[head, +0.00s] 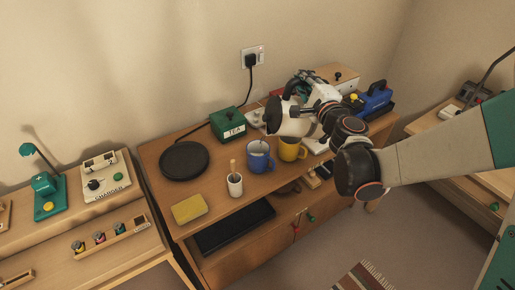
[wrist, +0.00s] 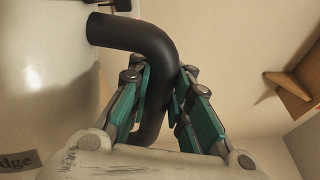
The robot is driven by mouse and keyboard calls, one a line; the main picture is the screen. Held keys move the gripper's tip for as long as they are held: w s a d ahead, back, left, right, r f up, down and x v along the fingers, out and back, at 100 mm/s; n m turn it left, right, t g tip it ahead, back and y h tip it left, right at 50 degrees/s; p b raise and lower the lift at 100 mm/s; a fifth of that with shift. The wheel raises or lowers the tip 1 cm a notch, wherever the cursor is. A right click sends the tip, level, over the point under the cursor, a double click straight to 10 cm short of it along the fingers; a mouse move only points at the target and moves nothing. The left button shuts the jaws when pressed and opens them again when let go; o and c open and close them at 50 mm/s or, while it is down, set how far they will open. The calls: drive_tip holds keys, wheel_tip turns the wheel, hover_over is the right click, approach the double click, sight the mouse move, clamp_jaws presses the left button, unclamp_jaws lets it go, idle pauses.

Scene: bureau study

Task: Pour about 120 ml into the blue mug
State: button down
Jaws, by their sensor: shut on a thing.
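My gripper (head: 302,86) is shut on the black handle (wrist: 150,45) of a pale kettle (head: 287,122). In the wrist view the green fingers (wrist: 163,82) stand on both sides of the handle. The kettle is held in the air, looks tilted to the left, and is above and behind the mugs. The blue mug (head: 259,160) stands upright on the wooden desk (head: 215,207), with a pale patch inside its rim. I cannot make out a stream or the level in the mug.
A yellow mug (head: 290,152) stands close right of the blue mug. A white cup with a stick (head: 235,185), a yellow sponge (head: 189,208), a round black plate (head: 184,160) and a green TEA box (head: 229,123) are on the left. A blue-black device (head: 374,100) stands right.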

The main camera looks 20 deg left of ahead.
drive_tip(key=shift+s+a+f+n, duration=0.3)
drive_tip(key=shift+s+a, duration=0.1)
drive_tip(key=shift+a, duration=0.2)
idle(1.0)
drive_tip(key=shift+r, duration=0.1)
